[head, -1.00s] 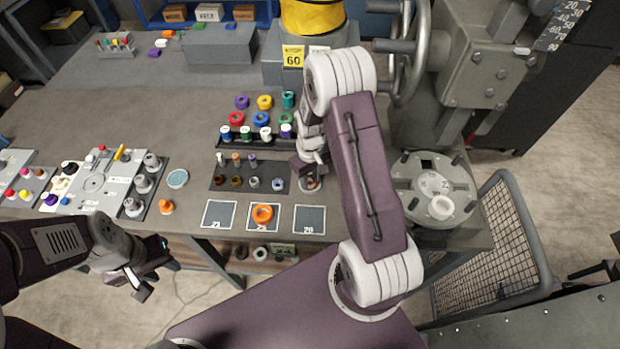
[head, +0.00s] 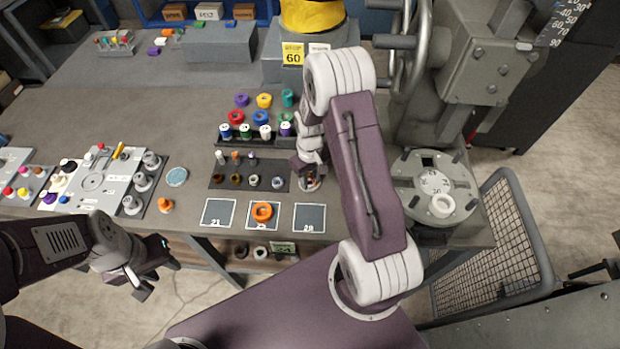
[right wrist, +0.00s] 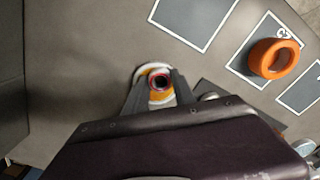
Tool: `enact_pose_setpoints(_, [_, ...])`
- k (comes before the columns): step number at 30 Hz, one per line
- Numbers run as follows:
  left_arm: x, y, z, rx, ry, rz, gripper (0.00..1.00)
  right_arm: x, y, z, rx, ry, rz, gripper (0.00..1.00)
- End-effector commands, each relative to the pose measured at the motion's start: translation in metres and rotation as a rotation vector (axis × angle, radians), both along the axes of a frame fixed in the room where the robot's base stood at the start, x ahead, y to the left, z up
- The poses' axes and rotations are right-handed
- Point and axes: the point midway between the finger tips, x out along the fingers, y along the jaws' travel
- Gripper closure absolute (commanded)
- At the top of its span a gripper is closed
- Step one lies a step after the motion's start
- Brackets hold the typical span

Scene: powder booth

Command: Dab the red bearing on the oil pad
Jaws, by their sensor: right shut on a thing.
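My right gripper (right wrist: 152,92) points down and is shut on the red bearing (right wrist: 161,81), a small ring with a reddish rim and dark centre. Under it is a round white dish with an amber middle, which looks like the oil pad (right wrist: 142,73). The bearing appears over the amber part; I cannot tell whether they touch. In the head view the right gripper (head: 306,168) is partly hidden by my arm, and the dish (head: 313,186) shows just below it. My left gripper (head: 157,277) is open and empty, off the table's front edge.
A dark tray (head: 219,185) with several small bearings lies left of the dish. Three labelled squares lie in front, with an orange ring (head: 262,212) on the middle one. Coloured rings and spools stand behind. A round dial fixture (head: 405,180) stands at the right.

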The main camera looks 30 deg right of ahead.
Motion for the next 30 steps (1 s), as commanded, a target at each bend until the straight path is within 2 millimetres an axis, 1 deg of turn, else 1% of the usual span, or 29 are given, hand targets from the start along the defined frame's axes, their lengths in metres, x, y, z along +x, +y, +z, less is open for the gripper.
enact_pose_setpoints(14, [0.0,0.0,0.001,0.0,0.0,0.0,0.64,-0.001,0.0,0.001,0.001,0.002,0.0,1.0])
enact_pose_setpoints(17, [0.0,0.0,0.009,0.0,0.0,0.0,0.64,-0.001,0.0,0.009,0.001,0.001,0.0,1.0])
enact_pose_setpoints(30, [0.0,0.0,0.057,0.0,0.0,0.0,0.64,0.0,0.0,0.065,0.001,0.001,0.0,1.0])
